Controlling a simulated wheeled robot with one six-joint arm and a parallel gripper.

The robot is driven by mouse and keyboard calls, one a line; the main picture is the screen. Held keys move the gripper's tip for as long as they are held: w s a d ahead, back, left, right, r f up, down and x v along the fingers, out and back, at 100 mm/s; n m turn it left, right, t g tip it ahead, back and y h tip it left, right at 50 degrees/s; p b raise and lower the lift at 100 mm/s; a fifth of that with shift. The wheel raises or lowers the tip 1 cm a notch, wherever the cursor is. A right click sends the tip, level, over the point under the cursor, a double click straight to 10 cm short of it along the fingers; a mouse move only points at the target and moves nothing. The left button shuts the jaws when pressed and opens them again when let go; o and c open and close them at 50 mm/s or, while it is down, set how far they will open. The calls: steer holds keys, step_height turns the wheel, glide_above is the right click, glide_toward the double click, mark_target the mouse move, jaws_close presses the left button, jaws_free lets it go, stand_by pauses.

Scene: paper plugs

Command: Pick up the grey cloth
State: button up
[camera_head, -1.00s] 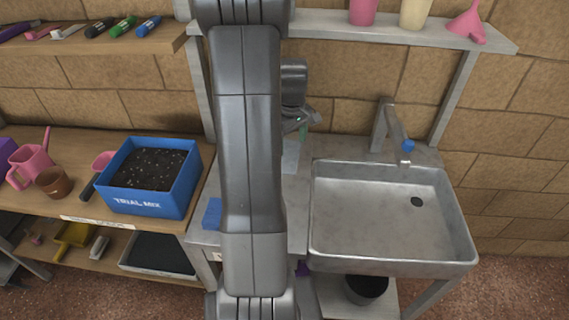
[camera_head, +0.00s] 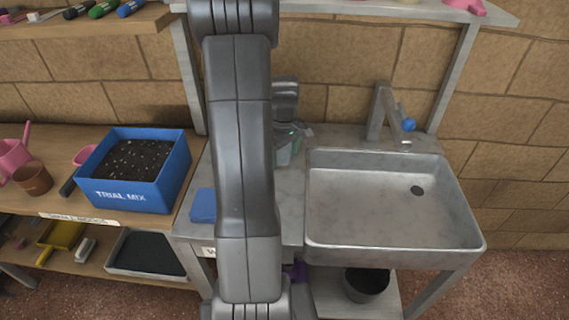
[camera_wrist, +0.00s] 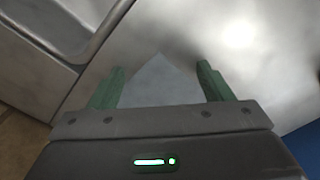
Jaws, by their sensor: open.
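The grey cloth (camera_wrist: 160,82) lies on the metal counter (camera_wrist: 235,65) beside the sink, with one corner pointing away from my gripper in the wrist view. My gripper (camera_wrist: 160,70) is open, with its two green fingers on either side of the cloth. I cannot tell whether the fingertips touch the counter. The near part of the cloth is hidden behind the gripper body. In the head view my gripper (camera_head: 290,147) is low over the counter left of the sink, and my arm and gripper hide most of that spot.
The sink (camera_head: 385,205) with its tap (camera_head: 385,112) stands right of the gripper. A blue item (camera_head: 203,205) lies on the counter's left edge. A blue TRIAL MIX box (camera_head: 132,172) stands on the wooden bench further left. A dark bucket (camera_head: 366,284) is below the sink.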

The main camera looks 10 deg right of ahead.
steer(key=shift+c, duration=0.4)
jaws_close()
stand_by(0.4)
steer(key=shift+r, duration=0.1)
step_height(320, 180, up, 12)
steer(key=p, duration=0.8)
steer(key=shift+p, duration=0.4)
